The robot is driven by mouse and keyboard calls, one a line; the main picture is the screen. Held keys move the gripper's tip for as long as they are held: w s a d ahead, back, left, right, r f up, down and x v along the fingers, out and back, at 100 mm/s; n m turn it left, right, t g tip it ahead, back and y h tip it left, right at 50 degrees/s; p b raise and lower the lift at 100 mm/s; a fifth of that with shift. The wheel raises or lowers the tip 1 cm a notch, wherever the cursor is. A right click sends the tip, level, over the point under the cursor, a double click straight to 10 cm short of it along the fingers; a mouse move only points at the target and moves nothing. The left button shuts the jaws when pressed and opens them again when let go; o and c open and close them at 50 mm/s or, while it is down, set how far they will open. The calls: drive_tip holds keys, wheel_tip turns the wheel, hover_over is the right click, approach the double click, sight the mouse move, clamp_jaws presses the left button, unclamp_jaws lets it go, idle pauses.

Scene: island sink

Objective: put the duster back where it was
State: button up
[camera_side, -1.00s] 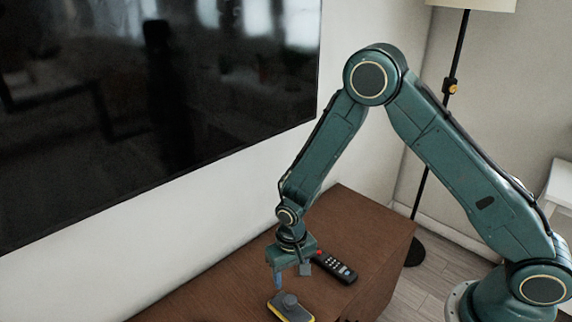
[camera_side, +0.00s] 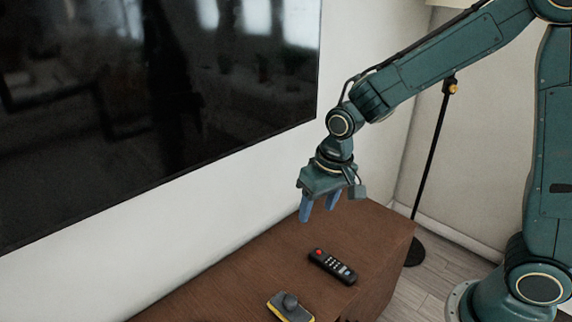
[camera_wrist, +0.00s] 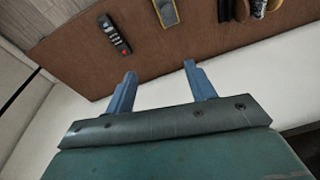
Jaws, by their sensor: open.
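My gripper (camera_side: 318,209) is open and empty, raised well above the cabinet, behind the duster and towards the wall. Its two blue fingers stand apart in the wrist view (camera_wrist: 160,70), with nothing between them.
A black remote (camera_side: 332,266) with a red button lies on the cabinet top (camera_side: 250,272) beside the duster. Several partly cut-off items (camera_wrist: 262,8) lie farther along in the wrist view. A large dark television (camera_side: 160,90) hangs on the wall. A floor lamp (camera_side: 433,150) stands behind the cabinet's end.

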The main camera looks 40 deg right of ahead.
drive_tip(key=s+d+r+n+t, duration=0.1)
drive_tip(key=s+d+r, duration=0.2)
drive_tip(key=s+r, duration=0.4)
drive_tip(key=s+d+r+t, duration=0.2)
drive_tip(key=s+r, duration=0.5)
drive_tip(key=s, duration=0.5)
drive_tip(key=shift+d+n, duration=0.4)
drive_tip(key=shift+d, duration=0.15)
